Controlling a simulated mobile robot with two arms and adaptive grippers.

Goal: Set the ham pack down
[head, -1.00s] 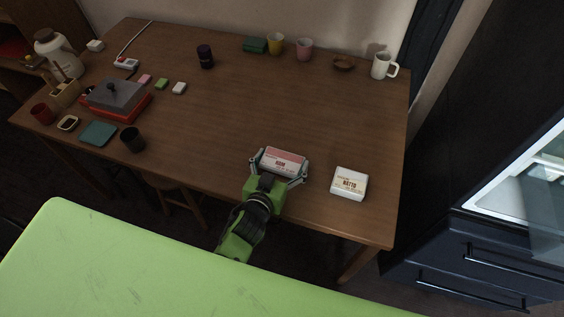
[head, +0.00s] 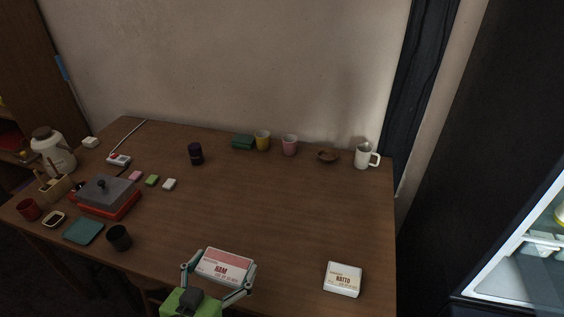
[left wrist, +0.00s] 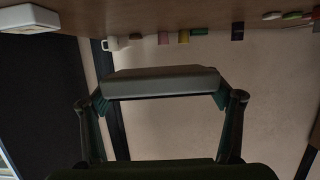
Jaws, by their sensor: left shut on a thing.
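The ham pack (head: 225,260) is a flat white box with a pink-red band, over the front part of the wooden table (head: 290,215) in the head view. My left gripper (head: 219,268) is shut on it, with one finger at each short end. In the left wrist view the ham pack (left wrist: 160,82) shows as a dark slab between the fingers, seen against the wall with a gap to the tabletop (left wrist: 200,12), so it appears held above the table. My right gripper is not in view.
A white natto pack (head: 343,279) lies right of the ham pack. Cups, a bowl (head: 328,156) and a white mug (head: 366,156) line the back. The table's middle is clear.

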